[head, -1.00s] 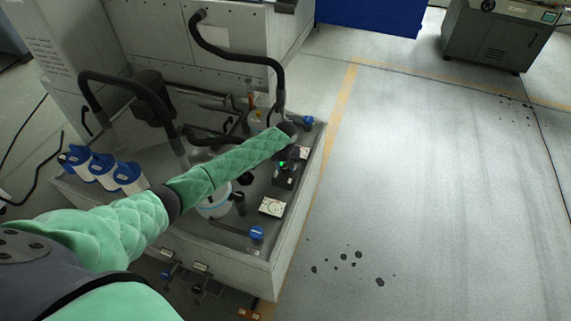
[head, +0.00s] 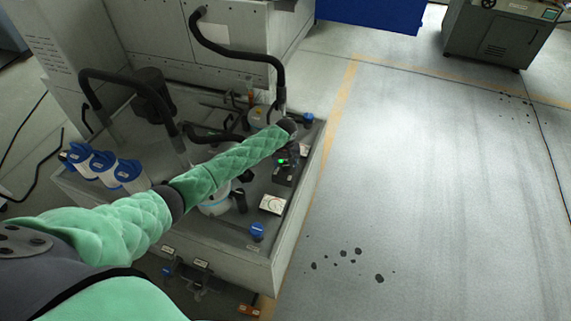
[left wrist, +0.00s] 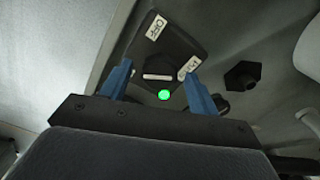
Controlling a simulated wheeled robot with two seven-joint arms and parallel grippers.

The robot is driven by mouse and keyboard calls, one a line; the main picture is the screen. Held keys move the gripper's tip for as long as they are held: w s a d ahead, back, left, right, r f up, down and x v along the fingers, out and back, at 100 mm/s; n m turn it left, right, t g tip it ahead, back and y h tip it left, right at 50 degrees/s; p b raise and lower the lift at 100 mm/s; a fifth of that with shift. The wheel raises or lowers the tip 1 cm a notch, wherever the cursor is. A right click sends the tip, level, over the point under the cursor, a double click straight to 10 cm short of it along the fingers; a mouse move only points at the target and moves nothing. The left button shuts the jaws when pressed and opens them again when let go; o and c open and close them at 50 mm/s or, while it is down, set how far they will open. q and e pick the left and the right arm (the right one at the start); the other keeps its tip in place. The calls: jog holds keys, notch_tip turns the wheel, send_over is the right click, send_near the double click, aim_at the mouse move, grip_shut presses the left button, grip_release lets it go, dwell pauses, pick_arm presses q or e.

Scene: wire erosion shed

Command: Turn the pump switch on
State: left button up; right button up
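The pump switch (left wrist: 160,58) is a dark box with a black knob bearing a white bar, which lies nearly level in the left wrist view. A white OFF label (left wrist: 156,27) sits above the knob, and a second label (left wrist: 189,67), partly covered by a finger, sits to its right. A green lamp (left wrist: 164,94) glows below the knob. My left gripper (left wrist: 158,84) is open, its blue fingers on either side of the knob; I cannot tell if they touch it. In the head view the switch box (head: 285,176) is partly hidden by my left arm. My right gripper is out of view.
The switch stands on a grey machine tank top with a white gauge (head: 271,204), blue valve knobs (head: 257,231), black hoses (head: 240,57) and blue-topped white canisters (head: 130,174). A black hexagonal fitting (left wrist: 242,75) lies right of the switch. Clear floor (head: 430,200) extends to the right.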

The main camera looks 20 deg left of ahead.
aim_at(285, 165)
pick_arm(q)
jog(key=shift+r, duration=0.1)
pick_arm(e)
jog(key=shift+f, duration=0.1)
pick_arm(q)
jog(key=shift+r+b, duration=0.3)
notch_tip(285, 165, up, 6)
jog(key=shift+f+b, duration=0.1)
jog(key=shift+b, duration=1)
jog(key=shift+r, duration=0.65)
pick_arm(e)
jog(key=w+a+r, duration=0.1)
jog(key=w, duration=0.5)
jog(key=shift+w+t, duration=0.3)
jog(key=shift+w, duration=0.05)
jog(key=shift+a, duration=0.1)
